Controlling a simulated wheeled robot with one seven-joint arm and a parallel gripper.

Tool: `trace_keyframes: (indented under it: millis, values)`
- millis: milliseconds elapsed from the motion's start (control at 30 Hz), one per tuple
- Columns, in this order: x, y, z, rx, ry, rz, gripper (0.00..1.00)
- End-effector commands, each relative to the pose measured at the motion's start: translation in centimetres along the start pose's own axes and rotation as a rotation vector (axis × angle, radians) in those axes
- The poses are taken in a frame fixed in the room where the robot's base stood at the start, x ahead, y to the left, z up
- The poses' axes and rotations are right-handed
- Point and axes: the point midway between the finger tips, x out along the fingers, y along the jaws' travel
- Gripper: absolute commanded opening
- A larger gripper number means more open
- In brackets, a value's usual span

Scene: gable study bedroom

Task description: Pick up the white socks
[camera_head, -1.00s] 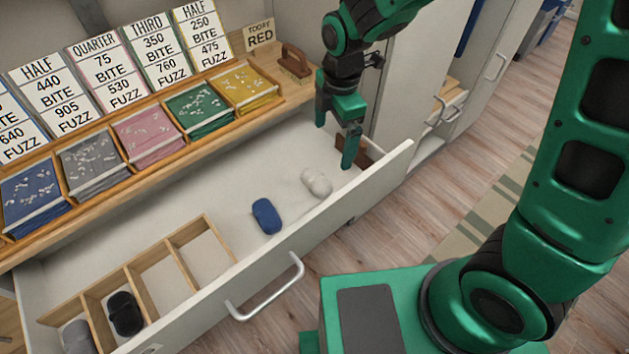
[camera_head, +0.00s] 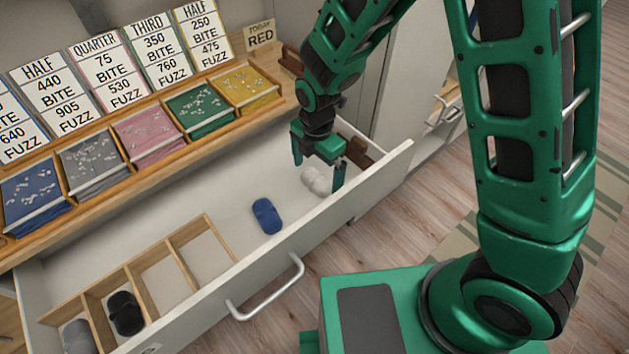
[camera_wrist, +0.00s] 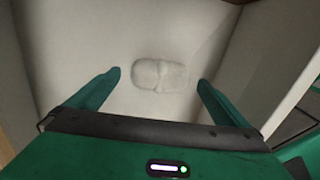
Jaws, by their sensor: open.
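The white socks (camera_head: 316,180) lie as a rolled bundle on the floor of the open white drawer (camera_head: 215,215), near its right end. In the wrist view the white socks (camera_wrist: 160,75) show whole, between and a little beyond the two fingertips. My gripper (camera_head: 318,178) is open and points down over the socks, one finger to each side. In the wrist view my gripper (camera_wrist: 160,77) is empty. In the head view it partly covers the socks. I cannot tell whether a finger touches them.
Blue socks (camera_head: 267,215) lie to the left of the white socks. A wooden divider (camera_head: 190,225) fills the drawer's left part, with black socks (camera_head: 125,313) and grey socks (camera_head: 77,337) in it. The drawer's front wall (camera_head: 375,170) and a brown block (camera_head: 357,152) are close to my gripper.

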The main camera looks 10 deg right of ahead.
Motion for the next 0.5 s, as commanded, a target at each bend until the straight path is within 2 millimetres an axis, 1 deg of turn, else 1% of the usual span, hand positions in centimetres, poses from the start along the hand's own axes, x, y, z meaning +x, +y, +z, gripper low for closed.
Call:
trace_keyframes:
  millis: [33,100,200,300,500]
  values:
    - [0.9,-0.2,-0.1,-0.001,0.0,-0.004,1.0]
    - [1.8,-0.2,-0.1,0.0,0.0,-0.004,1.0]
    - [2.6,-0.2,-0.1,0.0,0.0,-0.003,1.0]
    - [2.9,-0.1,-0.1,0.0,0.0,-0.001,1.0]
    - [2.9,-0.1,-0.1,0.0,0.0,0.0,1.0]
